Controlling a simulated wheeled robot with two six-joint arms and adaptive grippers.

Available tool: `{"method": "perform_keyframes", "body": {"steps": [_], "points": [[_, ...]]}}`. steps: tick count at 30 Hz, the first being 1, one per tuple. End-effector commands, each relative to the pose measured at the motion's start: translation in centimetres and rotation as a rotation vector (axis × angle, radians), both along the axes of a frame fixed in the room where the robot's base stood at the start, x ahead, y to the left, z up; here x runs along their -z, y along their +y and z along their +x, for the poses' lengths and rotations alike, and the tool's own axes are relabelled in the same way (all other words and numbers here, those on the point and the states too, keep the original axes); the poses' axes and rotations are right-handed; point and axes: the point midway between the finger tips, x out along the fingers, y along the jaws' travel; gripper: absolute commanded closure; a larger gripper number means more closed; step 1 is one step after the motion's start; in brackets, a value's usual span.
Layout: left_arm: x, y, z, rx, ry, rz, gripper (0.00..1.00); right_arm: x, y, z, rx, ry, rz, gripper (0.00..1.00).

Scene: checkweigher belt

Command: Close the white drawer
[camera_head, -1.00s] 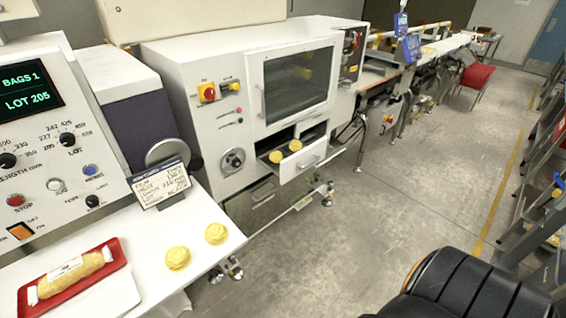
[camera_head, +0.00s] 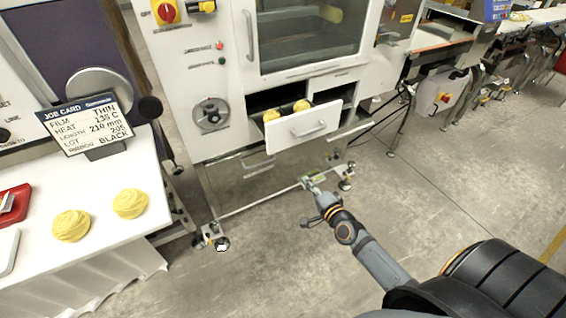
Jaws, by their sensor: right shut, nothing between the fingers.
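The white drawer (camera_head: 284,133) stands pulled out of the white machine, below its glass door. Its front panel carries a grey bar handle (camera_head: 309,131). Two yellow pastry-like pieces (camera_head: 271,115) show inside it, partly hidden by the front panel. My right gripper (camera_head: 307,181) is shut and empty. In the picture it appears below the drawer front, near the machine's lower frame, and apart from the handle. My left gripper is not in view.
The white machine (camera_head: 197,135) stands on a low frame with feet (camera_head: 217,240). A white table (camera_head: 110,170) at left holds two yellow pieces (camera_head: 71,225), a job card (camera_head: 86,125) and a red tray (camera_head: 14,203). Grey floor is open at lower middle.

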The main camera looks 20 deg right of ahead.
Motion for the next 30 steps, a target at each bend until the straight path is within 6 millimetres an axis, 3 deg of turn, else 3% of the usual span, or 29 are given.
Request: {"method": "perform_keyframes", "body": {"steps": [1, 3, 7, 14, 30], "points": [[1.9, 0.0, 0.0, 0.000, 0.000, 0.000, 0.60, -1.3, 0.7, 0.5, -0.007, -0.057, 0.076, 1.00], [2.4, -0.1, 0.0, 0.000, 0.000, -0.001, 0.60, -3.9, 1.4, 0.7, -0.014, -0.112, 0.165, 1.00], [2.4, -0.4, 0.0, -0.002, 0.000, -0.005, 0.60, -6.0, 1.9, 0.8, -0.020, -0.145, 0.230, 1.00], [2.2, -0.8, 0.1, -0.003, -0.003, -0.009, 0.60, -6.3, 2.0, 2.5, -0.017, -0.148, 0.230, 1.00], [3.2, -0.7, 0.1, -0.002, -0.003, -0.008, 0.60, -6.1, 2.9, 13.1, -0.019, -0.147, 0.228, 1.00]]}}
